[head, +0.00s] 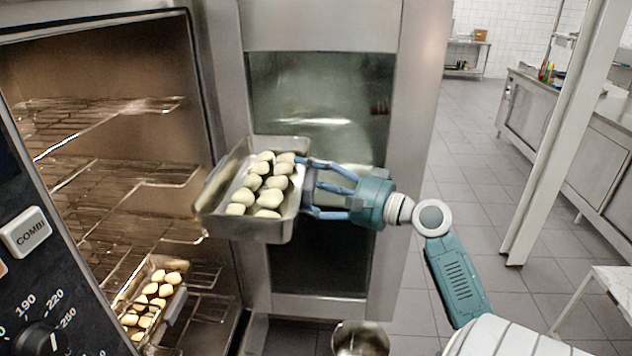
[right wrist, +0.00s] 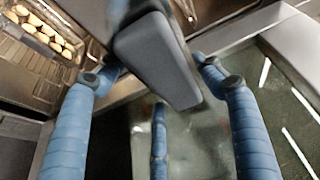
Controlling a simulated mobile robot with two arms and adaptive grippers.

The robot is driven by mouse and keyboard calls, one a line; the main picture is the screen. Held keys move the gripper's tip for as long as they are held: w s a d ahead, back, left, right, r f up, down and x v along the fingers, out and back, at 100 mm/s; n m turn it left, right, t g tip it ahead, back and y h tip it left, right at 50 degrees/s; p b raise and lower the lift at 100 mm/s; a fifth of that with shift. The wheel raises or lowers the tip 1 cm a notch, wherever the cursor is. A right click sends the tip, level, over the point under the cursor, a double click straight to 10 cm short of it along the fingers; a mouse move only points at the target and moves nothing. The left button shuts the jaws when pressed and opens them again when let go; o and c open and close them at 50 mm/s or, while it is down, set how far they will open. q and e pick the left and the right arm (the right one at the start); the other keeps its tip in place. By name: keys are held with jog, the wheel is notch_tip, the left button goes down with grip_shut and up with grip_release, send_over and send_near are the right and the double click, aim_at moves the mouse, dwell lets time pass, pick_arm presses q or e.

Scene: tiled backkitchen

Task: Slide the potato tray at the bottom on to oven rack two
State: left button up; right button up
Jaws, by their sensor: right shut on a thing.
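A metal tray of pale potatoes (head: 214,200) hangs in front of the oven opening, between the rack area and the open door. My right gripper (head: 306,186) is shut on its right side. In the right wrist view a grey slab (right wrist: 158,58) sits between the blue fingers, probably part of this tray. A second potato tray (head: 172,308) is low inside the oven; its potatoes also show in the right wrist view (right wrist: 40,35). Wire racks (head: 120,178) span the oven at several heights above it. My left gripper is not in view.
The oven door (head: 420,150) with its glass panel stands open behind my right gripper. The control panel (head: 30,232) edges the opening at left. A white post (head: 560,130) and steel counters (head: 560,115) stand at right. Tiled floor between is clear.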

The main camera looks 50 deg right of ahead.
aim_at(289, 181)
jog(key=w+a, duration=0.2)
jog(key=w, duration=0.1)
jog(key=shift+a+r+p, duration=0.15)
jog(key=shift+a+p, duration=0.05)
jog(key=shift+p, duration=0.15)
jog(key=shift+w+a, duration=0.45)
jog(key=shift+w, duration=0.1)
jog(key=w+a+f, duration=0.2)
jog(key=w+a, duration=0.5)
jog(key=w, duration=0.3)
jog(key=w+a+f, duration=0.2)
jog(key=w+a, duration=0.6)
jog(key=w, duration=0.2)
jog(key=shift+a+f+p, duration=0.25)
jog(key=shift+f+p, duration=0.1)
jog(key=shift+f, duration=0.05)
